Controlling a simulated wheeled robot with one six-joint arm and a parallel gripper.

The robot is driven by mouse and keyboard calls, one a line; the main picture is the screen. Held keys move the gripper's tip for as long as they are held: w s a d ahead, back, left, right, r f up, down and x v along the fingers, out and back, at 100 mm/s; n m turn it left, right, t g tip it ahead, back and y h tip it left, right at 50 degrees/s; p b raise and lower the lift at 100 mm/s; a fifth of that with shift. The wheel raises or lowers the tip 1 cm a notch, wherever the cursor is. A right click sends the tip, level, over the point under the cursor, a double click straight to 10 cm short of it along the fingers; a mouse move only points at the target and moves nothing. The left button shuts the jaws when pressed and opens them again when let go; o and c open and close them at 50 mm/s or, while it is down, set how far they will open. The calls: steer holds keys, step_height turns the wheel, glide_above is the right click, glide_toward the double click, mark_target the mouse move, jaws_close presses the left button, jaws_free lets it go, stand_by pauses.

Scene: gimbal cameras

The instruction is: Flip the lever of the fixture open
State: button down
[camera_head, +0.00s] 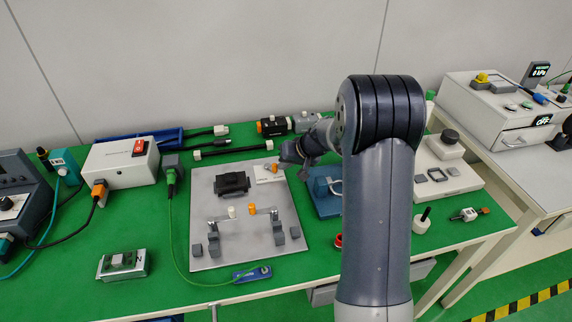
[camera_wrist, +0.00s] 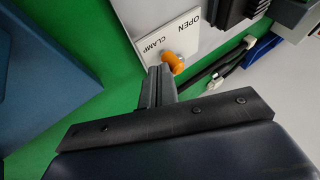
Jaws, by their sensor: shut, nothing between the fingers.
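The fixture is a light grey plate (camera_head: 205,190) on the green bench, with a black block (camera_head: 232,183) and toggle clamps with a white knob (camera_head: 231,212) and an orange knob (camera_head: 251,209). At its upper right corner is a white label (camera_head: 263,178) with an orange lever knob (camera_head: 274,168). In the wrist view the label (camera_wrist: 170,38) reads OPEN and CLAMP, and the orange lever knob (camera_wrist: 173,62) is beside CLAMP. My gripper (camera_wrist: 160,72) is shut and empty, its tips right by this knob; I cannot tell if they touch. My gripper (camera_head: 288,156) is near the label in the head view.
A blue fixture (camera_head: 325,205) stands right of the plate, close to my arm. Black cylinders (camera_head: 274,126) and rods (camera_head: 232,150) lie behind. A white box with a red switch (camera_head: 122,162) is at left. A green cable runs along the plate's left side.

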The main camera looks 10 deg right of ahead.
mark_target(273, 170)
steer(key=shift+s+a+m+b, duration=0.25)
steer(key=shift+m+b, duration=0.05)
steer(key=shift+m, duration=0.2)
steer(key=shift+s+a+m+t+h, duration=0.2)
steer(key=shift+m+t+h, duration=0.2)
steer(key=a+m+h, duration=0.1)
steer(key=m+h, duration=0.1)
steer(key=m, duration=0.1)
steer(key=shift+s+a+t+p, duration=0.4)
steer(key=shift+s+a+m, duration=0.2)
steer(key=shift+a+m, duration=0.1)
steer(key=shift+a, duration=0.55)
steer(key=shift+w+d, duration=0.15)
steer(key=shift+w+d, duration=0.4)
steer(key=shift+w, duration=0.1)
